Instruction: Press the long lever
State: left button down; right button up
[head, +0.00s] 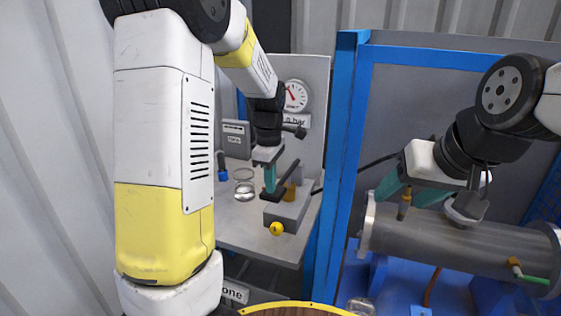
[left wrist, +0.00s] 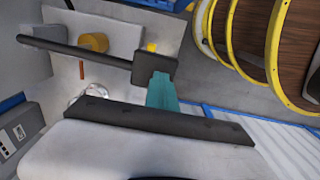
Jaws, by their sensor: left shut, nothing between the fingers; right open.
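The long lever (head: 288,177) is a dark bar with a flat dark pad at its near end, above a grey pump block (head: 287,211) with a brass cylinder. In the left wrist view the lever (left wrist: 85,52) slopes slightly down to the right, to its square pad. My left gripper (head: 270,180) is shut and empty, with its teal fingertips at the pad. In the left wrist view the left gripper (left wrist: 162,90) meets the pad's edge; I cannot tell whether it presses.
A yellow ball knob (head: 277,229) sticks out from the pump block. A pressure gauge (head: 296,96) is on the back panel. A blue post (head: 343,150) separates the bench from the flanged steel cylinder (head: 460,246). A glass dish (head: 244,190) stands left of the pump.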

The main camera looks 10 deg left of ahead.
pick_arm(q)
notch_tip(320, 180, up, 7)
jog(key=s, duration=0.1)
jog(key=shift+s+a+r, duration=0.1)
jog(key=shift+s+r, duration=0.05)
dwell(0.6)
jog(key=s+r+m+t+h, duration=0.1)
jog(key=s+r+m+t, duration=0.2)
jog(key=s+m, duration=0.5)
jog(key=s+r+m+t+h, duration=0.1)
jog(key=s+r+m+t, duration=0.1)
jog(key=s+m, duration=0.6)
jog(key=s+r, duration=0.1)
jog(key=s, duration=0.2)
jog(key=shift+a+r+t, duration=0.2)
jog(key=shift+a+t, duration=0.05)
jog(key=shift+t, duration=0.15)
